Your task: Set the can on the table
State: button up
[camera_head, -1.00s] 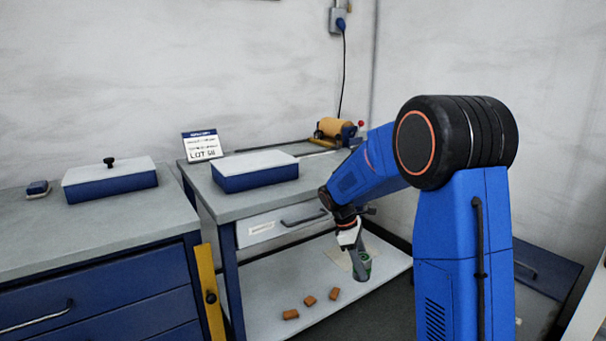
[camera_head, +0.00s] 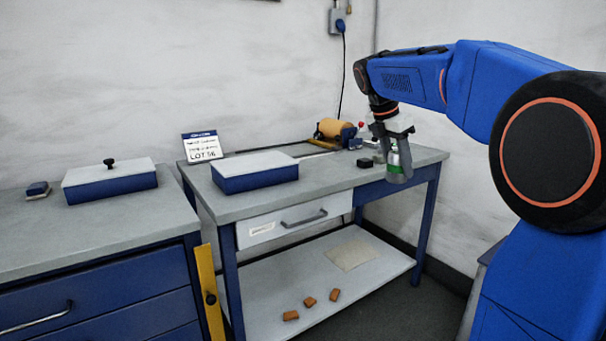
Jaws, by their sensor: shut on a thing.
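The can (camera_head: 394,160) is silver-grey with a green band and looks upright. My gripper (camera_head: 396,152) is shut on it, pointing down, with a finger covering part of the can. The can hangs at the right part of the table (camera_head: 323,178), near its front edge. I cannot tell from this view whether its base is over the top or just in front of it, and no contact with the table is clear.
A black block (camera_head: 365,163) stands just left of the can. A copper-coloured roll (camera_head: 330,128) lies at the back. A blue box with a white lid (camera_head: 255,172) and a lot sign (camera_head: 202,146) stand left. Orange pieces (camera_head: 310,302) and a beige sheet (camera_head: 352,254) lie on the lower shelf.

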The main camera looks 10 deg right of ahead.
aim_at(338, 162)
jog(key=i, duration=1.5)
